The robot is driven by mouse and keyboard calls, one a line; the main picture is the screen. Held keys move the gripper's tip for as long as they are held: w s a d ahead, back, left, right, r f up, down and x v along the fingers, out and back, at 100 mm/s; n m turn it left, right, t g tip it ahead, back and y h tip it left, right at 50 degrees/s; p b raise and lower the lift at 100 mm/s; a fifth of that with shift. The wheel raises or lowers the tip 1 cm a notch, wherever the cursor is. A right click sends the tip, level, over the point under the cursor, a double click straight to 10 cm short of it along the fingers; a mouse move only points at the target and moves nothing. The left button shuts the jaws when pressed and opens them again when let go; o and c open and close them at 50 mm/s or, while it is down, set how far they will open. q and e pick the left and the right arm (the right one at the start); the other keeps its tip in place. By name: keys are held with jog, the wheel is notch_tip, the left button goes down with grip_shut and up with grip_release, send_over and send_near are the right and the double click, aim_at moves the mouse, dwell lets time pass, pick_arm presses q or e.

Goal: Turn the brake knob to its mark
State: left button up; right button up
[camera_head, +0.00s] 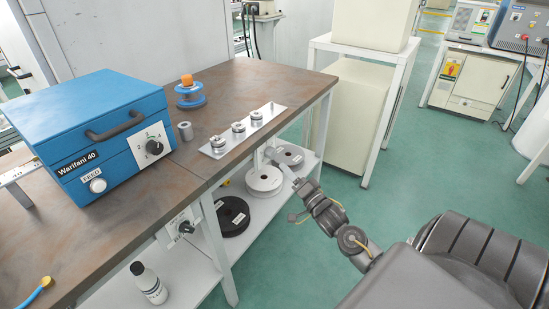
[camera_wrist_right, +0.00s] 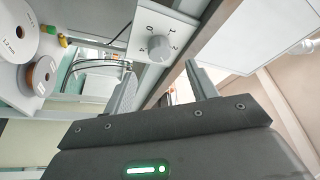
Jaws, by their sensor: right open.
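A knob (camera_head: 185,227) sits on a white panel (camera_head: 172,236) below the workbench's front edge. In the right wrist view a grey round knob (camera_wrist_right: 158,48) on a white panel (camera_wrist_right: 178,27) with printed marks lies beyond the fingertips. I take it for the same knob; no brake label is readable. Which mark its pointer faces is too small to tell. My right gripper (camera_wrist_right: 162,78) is open and empty, apart from the knob. In the head view the right gripper (camera_head: 284,169) is by the bench's right side, partly hard to make out. My left gripper is out of view.
A blue box (camera_head: 95,133) with its own black knob (camera_head: 154,147) stands on the workbench (camera_head: 245,88). A metal plate (camera_head: 242,131) with several round parts lies near the right edge. Spools (camera_head: 264,180) and a bottle (camera_head: 149,284) are on the lower shelf.

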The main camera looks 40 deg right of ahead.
aim_at(273, 156)
jog(key=x, duration=0.8)
jog(key=shift+w, duration=0.15)
jog(key=c, duration=1)
jog(key=shift+f, duration=0.1)
jog(key=shift+n, duration=0.3)
